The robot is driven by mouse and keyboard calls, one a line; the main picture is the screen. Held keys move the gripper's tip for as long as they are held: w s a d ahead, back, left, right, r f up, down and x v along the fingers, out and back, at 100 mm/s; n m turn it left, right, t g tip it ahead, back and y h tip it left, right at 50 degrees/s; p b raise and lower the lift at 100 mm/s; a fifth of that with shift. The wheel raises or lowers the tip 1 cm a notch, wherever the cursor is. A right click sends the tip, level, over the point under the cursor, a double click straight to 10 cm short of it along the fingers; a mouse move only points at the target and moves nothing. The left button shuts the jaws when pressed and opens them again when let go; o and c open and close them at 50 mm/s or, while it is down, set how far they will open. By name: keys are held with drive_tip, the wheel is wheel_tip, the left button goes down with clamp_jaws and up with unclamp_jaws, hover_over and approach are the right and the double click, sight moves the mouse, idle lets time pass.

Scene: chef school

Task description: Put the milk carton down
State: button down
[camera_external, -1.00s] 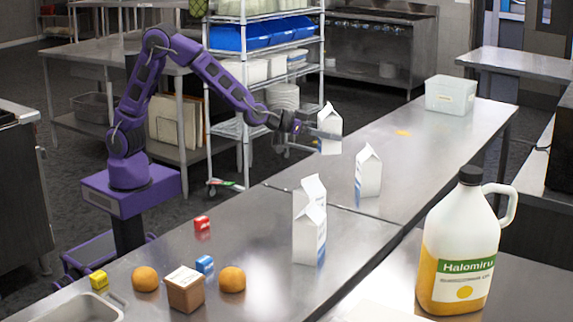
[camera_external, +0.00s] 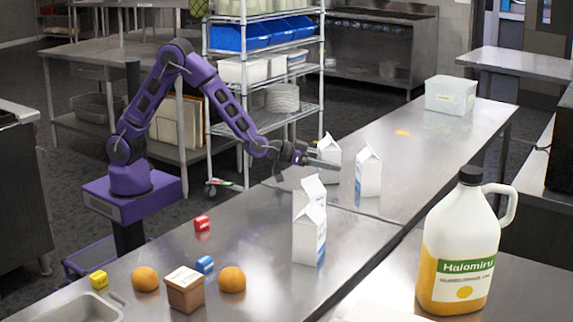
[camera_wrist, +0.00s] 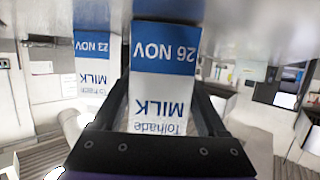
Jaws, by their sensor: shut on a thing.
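My gripper (camera_external: 318,162) is shut on a white milk carton (camera_external: 329,152), which stands upright between the fingers above the far part of the steel counter (camera_external: 345,231). In the wrist view the carton (camera_wrist: 163,82) appears upside down, with a blue band marked "26 NOV", between my two dark fingers (camera_wrist: 160,108). Its base is at or very near the counter surface; I cannot tell whether it touches. Another carton (camera_external: 368,174) stands just to its right, and a carton marked "23 NOV" (camera_wrist: 93,62) shows beside it in the wrist view.
Two more cartons stand nearer, one (camera_external: 309,236) partly covering the other (camera_external: 308,188). A clear bin (camera_external: 451,95) stands at the far end. The counter beyond the cartons is mostly clear.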

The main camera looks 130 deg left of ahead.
unclamp_jaws()
drive_tip(key=shift+f, duration=0.1)
drive_tip(key=shift+s+d+r, duration=0.1)
drive_tip(key=shift+d+r, duration=0.05)
drive_tip(key=shift+r, duration=0.1)
drive_tip(key=p+v, duration=0.1)
drive_tip(key=v, duration=1)
drive_tip(key=shift+s+d+r, duration=0.1)
drive_tip(key=shift+s+d, duration=0.05)
drive_tip(key=shift+s, duration=0.05)
